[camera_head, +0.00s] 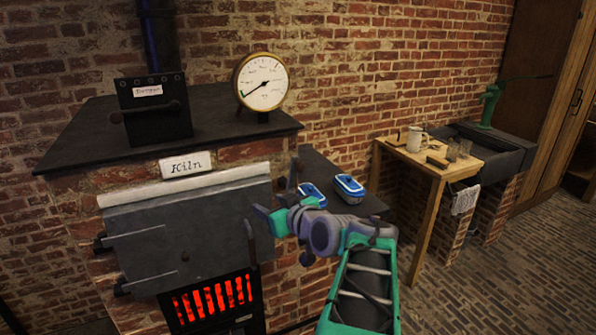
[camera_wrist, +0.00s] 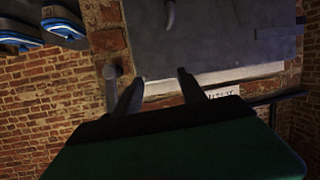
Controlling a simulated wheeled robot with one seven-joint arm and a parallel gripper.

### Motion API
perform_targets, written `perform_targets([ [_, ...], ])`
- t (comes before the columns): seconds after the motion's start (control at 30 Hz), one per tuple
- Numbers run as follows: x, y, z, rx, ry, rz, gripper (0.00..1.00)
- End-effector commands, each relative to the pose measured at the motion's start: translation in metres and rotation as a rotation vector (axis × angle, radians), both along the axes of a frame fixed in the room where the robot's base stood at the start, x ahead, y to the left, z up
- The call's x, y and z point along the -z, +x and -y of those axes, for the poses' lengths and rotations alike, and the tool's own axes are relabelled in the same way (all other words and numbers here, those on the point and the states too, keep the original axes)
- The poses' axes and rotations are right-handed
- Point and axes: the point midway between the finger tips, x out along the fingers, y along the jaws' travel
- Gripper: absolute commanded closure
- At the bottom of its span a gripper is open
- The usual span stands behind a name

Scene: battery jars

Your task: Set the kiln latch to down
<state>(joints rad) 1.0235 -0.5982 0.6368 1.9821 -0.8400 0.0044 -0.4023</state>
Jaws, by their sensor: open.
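The kiln (camera_head: 185,163) is brick with a grey metal door (camera_head: 185,235), which looks shut. A dark bar, which looks like the kiln latch (camera_head: 293,176), stands upright by the door's upper right corner. In the wrist view, which looks upside down, the latch (camera_wrist: 111,90) is left of my fingers, its arm pointing to the picture's bottom, so up. My gripper (camera_head: 264,216) is in front of the door's right side. In the wrist view, my gripper (camera_wrist: 160,76) is open and empty, apart from the latch. The latch's lower end is partly hidden by my arm in the head view.
A hooked handle (camera_head: 250,243) sticks out from the door. Glowing bars (camera_head: 212,300) are below it. Two blue-rimmed tins, one here (camera_head: 349,187), sit on a dark shelf (camera_head: 325,175) to the right. A wooden table (camera_head: 437,168) stands farther right. The paved floor is open at right.

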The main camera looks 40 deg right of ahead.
Motion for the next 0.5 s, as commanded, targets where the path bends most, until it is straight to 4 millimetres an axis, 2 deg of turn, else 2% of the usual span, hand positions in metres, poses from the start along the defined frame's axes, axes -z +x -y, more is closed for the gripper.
perform_targets([
  [0.03, -0.012, -0.013, 0.034, 0.054, -0.021, 0.081, 0.52],
  [0.1, -0.033, -0.030, 0.064, 0.100, -0.054, 0.182, 0.52],
  [0.17, -0.045, -0.042, 0.081, 0.130, -0.076, 0.240, 0.52],
  [0.23, -0.053, -0.049, 0.091, 0.147, -0.088, 0.277, 0.52],
  [0.3, -0.058, -0.046, 0.094, 0.150, -0.093, 0.291, 0.52],
  [0.5, -0.060, -0.010, 0.102, 0.145, -0.089, 0.288, 0.52],
])
